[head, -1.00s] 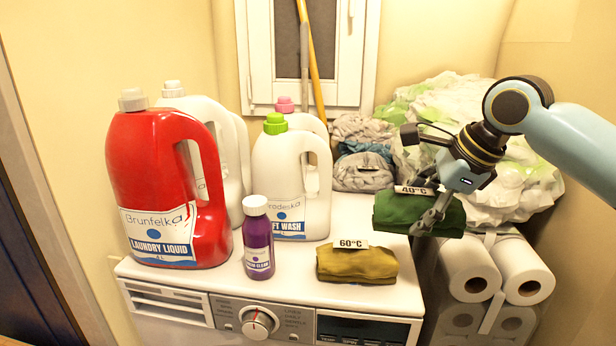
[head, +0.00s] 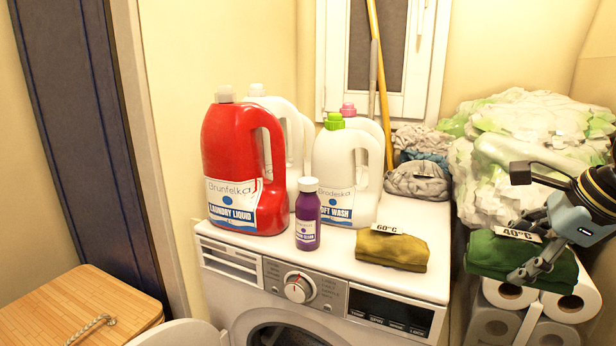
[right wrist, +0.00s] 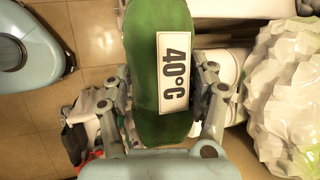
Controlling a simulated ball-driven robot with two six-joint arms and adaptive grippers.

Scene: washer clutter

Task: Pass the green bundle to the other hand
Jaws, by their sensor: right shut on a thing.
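The green bundle (head: 520,262) carries a white tag marked 40°C and hangs in the air to the right of the washer top, in front of the paper rolls. My right gripper (head: 530,270) is shut on it from the right. In the right wrist view the green bundle (right wrist: 160,75) sits between the two fingers of the right gripper (right wrist: 165,100), with its tag facing the camera. My left gripper is not in view.
An olive bundle (head: 392,250) tagged 60°C lies on the washer's right front. A purple bottle (head: 307,222), a red jug (head: 232,170) and white jugs (head: 345,170) stand left of it. Paper rolls (head: 508,293) are below the green bundle. A wooden lid (head: 80,310) is lower left.

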